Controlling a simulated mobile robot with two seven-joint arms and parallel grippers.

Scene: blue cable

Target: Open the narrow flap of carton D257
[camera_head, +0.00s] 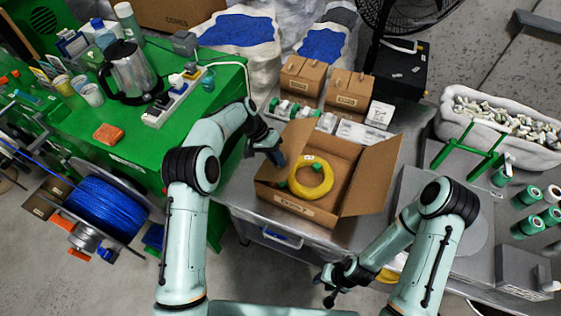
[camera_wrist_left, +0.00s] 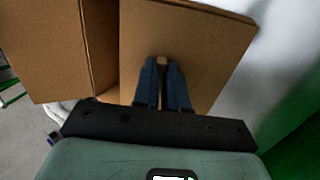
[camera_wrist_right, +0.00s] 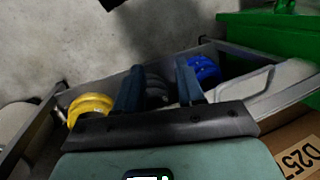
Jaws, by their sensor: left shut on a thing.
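The carton D257 (camera_head: 295,207) stands on the metal table with its top open and a yellow cable coil (camera_head: 311,178) inside. Its wide right flap (camera_head: 372,180) is folded outward. My left gripper (camera_head: 277,157) is at the carton's left side. In the left wrist view its dark fingers (camera_wrist_left: 162,62) are close together, with a bit of brown cardboard between the tips, in front of a cardboard panel (camera_wrist_left: 190,40); it appears to grip the narrow flap. The D257 label (camera_wrist_right: 300,160) shows in the right wrist view. My right gripper (camera_wrist_right: 160,68) is open and empty, in front of the table.
Below the right gripper is an open drawer with a yellow coil (camera_wrist_right: 90,106) and a blue coil (camera_wrist_right: 203,68). Small cartons (camera_head: 348,92) stand behind the carton. A green bench (camera_head: 135,140) with a kettle (camera_head: 132,72) is left, a blue cable reel (camera_head: 100,207) beside it.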

